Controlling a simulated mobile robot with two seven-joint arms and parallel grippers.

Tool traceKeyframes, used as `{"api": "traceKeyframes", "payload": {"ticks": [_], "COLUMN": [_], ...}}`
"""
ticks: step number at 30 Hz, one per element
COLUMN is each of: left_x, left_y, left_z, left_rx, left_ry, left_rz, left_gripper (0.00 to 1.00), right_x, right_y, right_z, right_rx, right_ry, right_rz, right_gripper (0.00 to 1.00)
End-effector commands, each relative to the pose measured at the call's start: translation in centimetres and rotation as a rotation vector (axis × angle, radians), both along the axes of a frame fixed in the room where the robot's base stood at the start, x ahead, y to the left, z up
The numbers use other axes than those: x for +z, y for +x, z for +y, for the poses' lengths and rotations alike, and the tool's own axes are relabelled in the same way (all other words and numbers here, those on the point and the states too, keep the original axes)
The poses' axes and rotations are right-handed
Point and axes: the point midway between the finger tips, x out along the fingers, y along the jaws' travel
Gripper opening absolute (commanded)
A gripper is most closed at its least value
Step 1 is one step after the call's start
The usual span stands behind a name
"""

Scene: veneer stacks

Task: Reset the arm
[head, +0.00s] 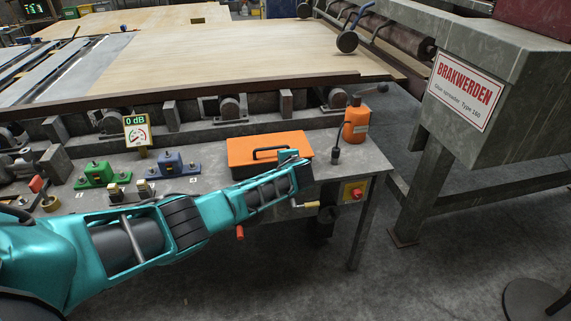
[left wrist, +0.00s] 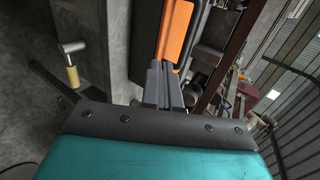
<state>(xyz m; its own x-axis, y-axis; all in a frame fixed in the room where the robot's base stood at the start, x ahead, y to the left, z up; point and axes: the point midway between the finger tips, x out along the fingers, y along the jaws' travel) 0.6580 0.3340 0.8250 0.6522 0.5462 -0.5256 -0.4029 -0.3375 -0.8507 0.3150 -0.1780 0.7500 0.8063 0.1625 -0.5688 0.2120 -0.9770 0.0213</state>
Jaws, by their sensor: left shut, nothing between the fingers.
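My left arm, teal with dark grey joints, reaches in from the left in the head view and ends over the front edge of the bench (head: 215,180). In the left wrist view my left gripper (left wrist: 163,72) shows two dark fingers closed together with nothing between them. An orange case (head: 250,148) with a dark handle lies on the bench just behind the end of the arm. It also shows beyond the fingertips in the left wrist view (left wrist: 177,28). Whether the fingers touch the case I cannot tell. My right gripper is in neither view.
An orange bottle (head: 356,124) stands at the bench's right end, above a red button on a yellow box (head: 353,192). Green (head: 95,174) and blue (head: 171,163) fixtures and a gauge (head: 137,131) stand to the left. The grey spreader machine (head: 480,130) is at right; floor between is clear.

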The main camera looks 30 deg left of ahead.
Motion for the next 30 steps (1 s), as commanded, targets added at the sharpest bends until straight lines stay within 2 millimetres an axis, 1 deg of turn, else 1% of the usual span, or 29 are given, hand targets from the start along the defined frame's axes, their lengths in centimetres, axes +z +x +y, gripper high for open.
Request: {"api": "traceKeyframes", "payload": {"ticks": [4,10,11,14,17,18,20,21,23,24,25,27,29,30], "left_x": [0.3,0.1,-0.2,-2.2,-5.7,-7.2,-9.2,-10.3,-11.5,-12.1,-12.5,-12.9,-13.0,-12.9], "left_y": [-0.1,-0.2,-0.3,-1.5,-4.2,-5.7,-8.1,-9.7,-12.2,-13.8,-15.1,-18.0,-20.4,-21.9], "left_z": [0.2,0.1,-0.1,-1.8,-5.2,-6.8,-9.2,-10.6,-12.6,-13.8,-14.5,-16.0,-16.9,-17.4], "left_rx": [0.0,-0.001,-0.004,-0.03,-0.077,-0.095,-0.117,-0.127,-0.136,-0.137,-0.136,-0.127,-0.112,-0.1], "left_ry": [0.0,-0.003,-0.01,-0.066,-0.184,-0.247,-0.347,-0.414,-0.512,-0.575,-0.622,-0.727,-0.812,-0.866], "left_rz": [0.0,0.001,0.002,0.013,0.026,0.029,0.031,0.029,0.023,0.016,0.011,-0.006,-0.026,-0.042], "left_gripper": [0.0,0.0,0.0,0.0,0.0,0.0,0.0,0.0,0.0,0.0,0.0,0.0,0.0,0.0], "right_x": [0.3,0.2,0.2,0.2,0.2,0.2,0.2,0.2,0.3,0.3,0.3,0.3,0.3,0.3], "right_y": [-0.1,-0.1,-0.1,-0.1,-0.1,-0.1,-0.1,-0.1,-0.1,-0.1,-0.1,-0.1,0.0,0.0], "right_z": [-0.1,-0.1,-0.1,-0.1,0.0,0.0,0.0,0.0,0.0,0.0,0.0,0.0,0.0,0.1], "right_rx": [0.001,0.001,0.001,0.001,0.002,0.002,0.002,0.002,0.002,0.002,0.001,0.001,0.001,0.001], "right_ry": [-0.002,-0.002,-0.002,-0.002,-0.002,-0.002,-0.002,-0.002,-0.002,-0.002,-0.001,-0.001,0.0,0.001], "right_rz": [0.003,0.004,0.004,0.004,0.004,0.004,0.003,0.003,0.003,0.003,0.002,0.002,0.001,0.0], "right_gripper": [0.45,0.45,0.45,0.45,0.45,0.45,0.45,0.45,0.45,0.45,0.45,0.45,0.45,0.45]}}
